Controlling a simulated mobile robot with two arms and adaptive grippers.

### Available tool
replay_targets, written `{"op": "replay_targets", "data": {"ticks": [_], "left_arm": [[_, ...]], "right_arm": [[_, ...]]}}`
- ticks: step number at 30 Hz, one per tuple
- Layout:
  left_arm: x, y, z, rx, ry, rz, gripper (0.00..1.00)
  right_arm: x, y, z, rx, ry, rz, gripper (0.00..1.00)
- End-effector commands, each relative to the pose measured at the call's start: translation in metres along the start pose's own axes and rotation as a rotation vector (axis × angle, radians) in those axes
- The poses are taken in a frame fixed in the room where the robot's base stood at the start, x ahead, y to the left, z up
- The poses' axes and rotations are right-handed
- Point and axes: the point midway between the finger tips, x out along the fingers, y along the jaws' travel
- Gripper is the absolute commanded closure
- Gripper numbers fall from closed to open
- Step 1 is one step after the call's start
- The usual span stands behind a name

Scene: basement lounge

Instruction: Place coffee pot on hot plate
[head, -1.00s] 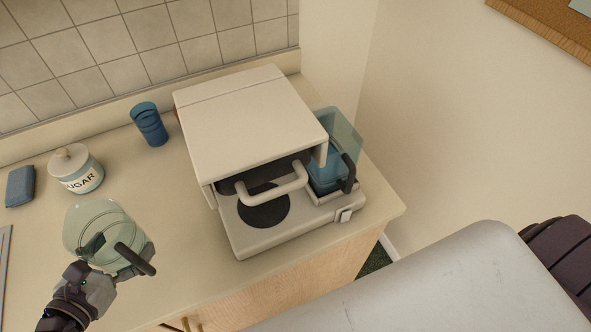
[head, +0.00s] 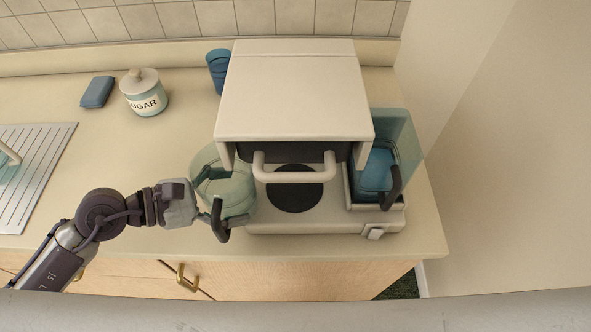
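The coffee pot (head: 238,189) is clear greenish glass with a dark handle. My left gripper (head: 190,201) is shut on it at its left side; the fingertips are partly hidden. The pot is at the left side of the coffee maker (head: 295,95); I cannot tell how high it is above the counter. The hot plate (head: 294,194) is a round black disc on the machine's base, under a cream handle bar (head: 295,177). It is bare, and its back is shaded by the upper housing. My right gripper is not in view.
A blue-tinted clear container (head: 398,140) stands at the machine's right. A blue cup (head: 217,68), a sugar jar (head: 145,96) and a blue sponge (head: 97,92) are on the counter behind left. A ridged metal drainboard (head: 38,150) lies far left. The counter (head: 120,165) between is clear.

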Motion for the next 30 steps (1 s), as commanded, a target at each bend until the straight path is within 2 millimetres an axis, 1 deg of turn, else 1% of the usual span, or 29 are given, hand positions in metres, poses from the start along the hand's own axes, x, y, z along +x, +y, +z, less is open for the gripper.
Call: {"op": "replay_targets", "data": {"ticks": [1, 6, 9, 12, 14, 16, 21, 24, 30], "left_arm": [[0.012, 0.002, 0.016, -0.001, -0.01, 0.001, 0.47], [0.052, 0.001, 0.03, -0.003, -0.007, 0.0, 0.47], [0.069, 0.001, 0.034, -0.002, -0.004, 0.0, 0.47], [0.079, 0.002, 0.035, -0.003, -0.002, 0.002, 0.47], [0.083, 0.002, 0.036, -0.002, -0.001, 0.002, 0.47], [0.089, 0.002, 0.04, -0.002, -0.002, 0.001, 0.47], [0.115, 0.002, 0.052, -0.003, -0.003, 0.0, 0.47], [0.119, 0.001, 0.037, -0.006, 0.003, 0.001, 0.47], [0.12, 0.002, 0.033, -0.001, 0.0, 0.001, 0.47]], "right_arm": [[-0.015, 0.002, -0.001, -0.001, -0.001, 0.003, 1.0], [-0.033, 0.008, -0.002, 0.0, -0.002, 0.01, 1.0], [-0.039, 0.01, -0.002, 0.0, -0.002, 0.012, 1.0], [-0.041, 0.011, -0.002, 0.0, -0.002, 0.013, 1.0], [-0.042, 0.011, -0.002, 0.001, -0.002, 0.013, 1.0], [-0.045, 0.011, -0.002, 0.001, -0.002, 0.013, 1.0], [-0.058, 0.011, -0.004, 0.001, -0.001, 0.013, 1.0], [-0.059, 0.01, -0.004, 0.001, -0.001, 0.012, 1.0], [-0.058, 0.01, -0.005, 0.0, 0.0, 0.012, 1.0]]}}
